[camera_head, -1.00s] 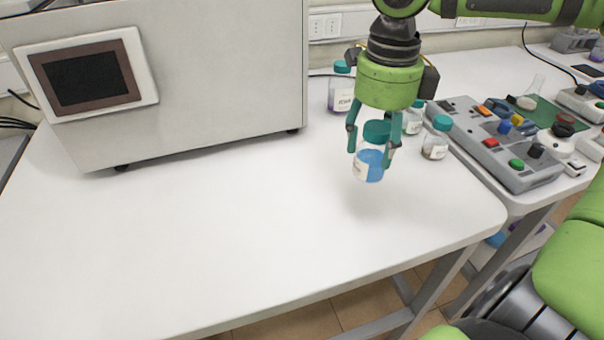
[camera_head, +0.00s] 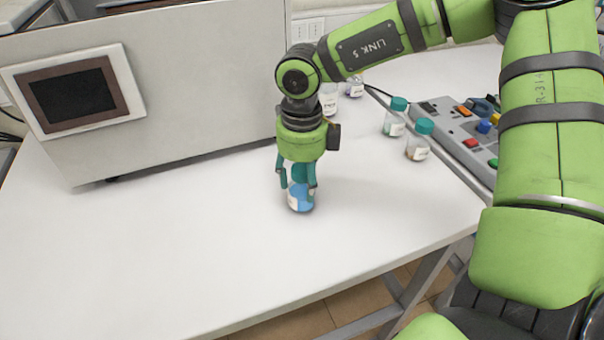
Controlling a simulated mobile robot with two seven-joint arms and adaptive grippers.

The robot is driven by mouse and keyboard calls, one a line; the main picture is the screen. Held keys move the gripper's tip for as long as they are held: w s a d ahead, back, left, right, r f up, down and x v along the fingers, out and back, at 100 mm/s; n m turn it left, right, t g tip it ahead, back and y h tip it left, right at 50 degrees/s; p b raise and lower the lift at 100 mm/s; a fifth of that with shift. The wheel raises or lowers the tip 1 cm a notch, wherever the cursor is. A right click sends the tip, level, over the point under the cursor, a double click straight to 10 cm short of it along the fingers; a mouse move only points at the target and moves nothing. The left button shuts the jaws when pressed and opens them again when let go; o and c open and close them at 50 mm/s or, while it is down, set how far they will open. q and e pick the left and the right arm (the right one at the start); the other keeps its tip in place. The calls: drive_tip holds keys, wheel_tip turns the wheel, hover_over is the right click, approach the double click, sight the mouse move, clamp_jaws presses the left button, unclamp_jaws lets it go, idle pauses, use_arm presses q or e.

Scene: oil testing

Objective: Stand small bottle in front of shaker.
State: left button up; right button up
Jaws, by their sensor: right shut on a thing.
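The small bottle (camera_head: 301,199) has a teal cap and blue contents with a white label. My right gripper (camera_head: 298,178) is shut on its cap from above, and the bottle is upright. It is at or just above the white table top; I cannot tell whether it touches. The big grey box with a dark screen, which I take to be the shaker (camera_head: 205,85), stands at the back left. The bottle is to the right of the box's front face and nearer to me. My left gripper is not in view.
Two teal-capped bottles (camera_head: 394,118) (camera_head: 418,141) stand on the right of the table (camera_head: 180,250). More bottles (camera_head: 328,99) stand behind my right arm. A grey control box (camera_head: 462,125) with coloured buttons is at the right. The table in front of the shaker is clear.

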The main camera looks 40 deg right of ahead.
drive_tip(key=shift+f+b, duration=0.2)
drive_tip(key=shift+b, duration=0.2)
drive_tip(key=o, duration=1.3)
drive_tip(key=shift+r, duration=0.1)
drive_tip(key=shift+r+p, duration=0.2)
drive_tip(key=shift+p, duration=0.15)
drive_tip(key=shift+r, duration=0.35)
wheel_tip(320, 180, up, 11)
drive_tip(key=shift+r+b, duration=0.1)
drive_tip(key=shift+b, duration=0.45)
